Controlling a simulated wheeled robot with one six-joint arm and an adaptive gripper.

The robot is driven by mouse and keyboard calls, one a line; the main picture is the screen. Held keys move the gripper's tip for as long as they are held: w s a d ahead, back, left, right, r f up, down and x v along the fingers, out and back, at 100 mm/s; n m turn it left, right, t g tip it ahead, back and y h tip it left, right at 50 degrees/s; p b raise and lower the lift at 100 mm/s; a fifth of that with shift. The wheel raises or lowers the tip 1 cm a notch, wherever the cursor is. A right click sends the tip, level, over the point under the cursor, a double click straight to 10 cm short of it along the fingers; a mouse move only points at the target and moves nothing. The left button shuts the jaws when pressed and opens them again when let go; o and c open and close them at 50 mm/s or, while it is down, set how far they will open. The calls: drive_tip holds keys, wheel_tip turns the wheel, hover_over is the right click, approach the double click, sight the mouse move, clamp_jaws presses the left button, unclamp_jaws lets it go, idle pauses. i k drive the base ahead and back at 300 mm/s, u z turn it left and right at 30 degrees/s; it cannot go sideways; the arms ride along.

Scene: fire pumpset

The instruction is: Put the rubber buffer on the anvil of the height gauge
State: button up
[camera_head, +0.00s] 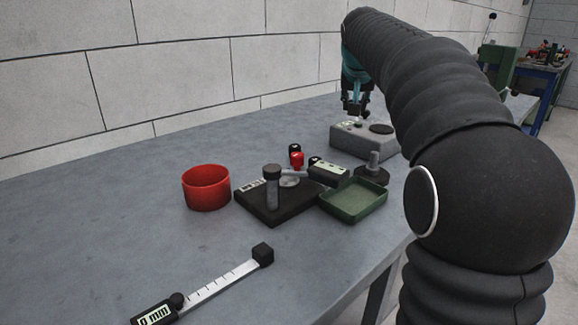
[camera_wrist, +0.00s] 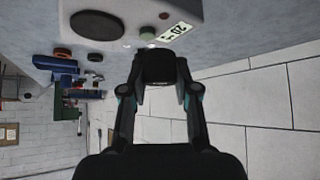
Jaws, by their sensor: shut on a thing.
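My gripper (camera_head: 356,110) is above the table near the back right, over or beside a grey box. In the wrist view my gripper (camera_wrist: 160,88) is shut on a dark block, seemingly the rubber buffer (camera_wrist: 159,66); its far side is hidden. A black base plate (camera_head: 268,213) stands mid-table with a grey dark-topped post, a small display and a red-knobbed part. It may be the height gauge, but I cannot tell for sure. A flat steel scale (camera_head: 215,283) with a black end block and a "0 mm" display lies at the front, apart from my gripper.
The grey box (camera_head: 351,146) has a dark round disc on top; its display shows in the wrist view (camera_wrist: 178,31). A red bowl (camera_head: 206,190), green tray (camera_head: 350,212) and a dark round foot with a grey post (camera_head: 372,174) stand near the plate. The table's left is clear.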

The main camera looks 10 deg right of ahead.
sight(285, 179)
drive_tip(key=u, duration=3.55)
drive_tip(key=k, duration=2.5)
drive_tip(key=z, duration=1.3)
drive_tip(key=i, duration=0.5)
drive_tip(key=u, duration=0.05)
